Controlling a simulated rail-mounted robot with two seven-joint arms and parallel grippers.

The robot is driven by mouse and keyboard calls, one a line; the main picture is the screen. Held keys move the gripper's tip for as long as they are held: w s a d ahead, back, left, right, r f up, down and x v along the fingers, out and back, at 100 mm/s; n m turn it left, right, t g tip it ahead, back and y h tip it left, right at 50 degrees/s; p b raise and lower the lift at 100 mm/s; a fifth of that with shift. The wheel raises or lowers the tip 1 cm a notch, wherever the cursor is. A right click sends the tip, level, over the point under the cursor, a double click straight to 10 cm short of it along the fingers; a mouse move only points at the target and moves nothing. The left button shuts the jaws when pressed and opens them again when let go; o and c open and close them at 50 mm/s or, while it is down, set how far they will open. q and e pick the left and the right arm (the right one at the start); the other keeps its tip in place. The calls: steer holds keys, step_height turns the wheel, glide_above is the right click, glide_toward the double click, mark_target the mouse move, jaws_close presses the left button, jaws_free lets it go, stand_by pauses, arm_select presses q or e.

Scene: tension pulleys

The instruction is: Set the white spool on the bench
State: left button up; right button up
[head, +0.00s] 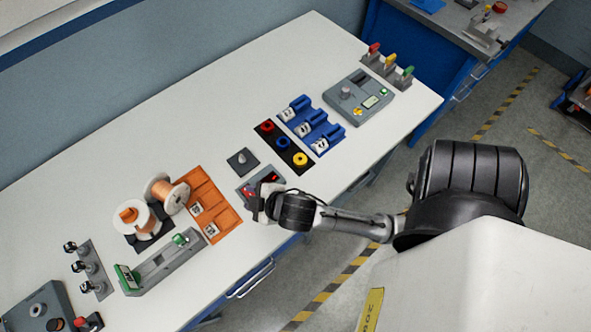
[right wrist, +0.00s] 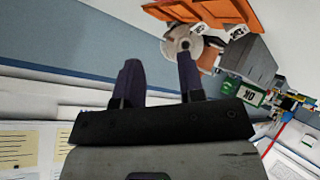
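Two spools with white flanges and copper-coloured windings stand close together on the bench (head: 75,150) at the left. One spool (head: 145,222) is on the left, and the other spool (head: 174,203) is just right of it, over a dark base. I cannot tell which one is the task's white spool. My right gripper (head: 262,202) is over the front part of the bench, right of the spools and apart from them. In the right wrist view its two fingers (right wrist: 158,75) are apart with nothing between them. A white spool flange (right wrist: 176,36) shows beyond the right finger. My left gripper is not in view.
An orange tray (head: 222,197) lies between the spools and my right gripper. A grey fixture with green parts (head: 165,265) is in front of the spools. Coloured rings (head: 283,142) and blue holders (head: 313,125) are further right. The bench behind the spools is clear.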

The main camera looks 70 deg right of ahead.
steer(key=shift+o, duration=0.9)
steer(key=s+f+m+g+y, duration=0.1)
steer(key=s+f+g, duration=0.1)
steer(key=s, duration=0.5)
steer(key=s+a+f+m+g, duration=0.1)
steer(key=s+f+m+g, duration=0.1)
steer(key=s+g, duration=0.2)
steer(key=s, duration=0.3)
steer(key=shift+a+g+y, duration=0.3)
steer(key=shift+g+y, duration=0.1)
steer(key=shift+o, duration=0.8)
steer(key=shift+s+f, duration=0.15)
steer(key=shift+s, duration=0.1)
steer(key=o, duration=0.3)
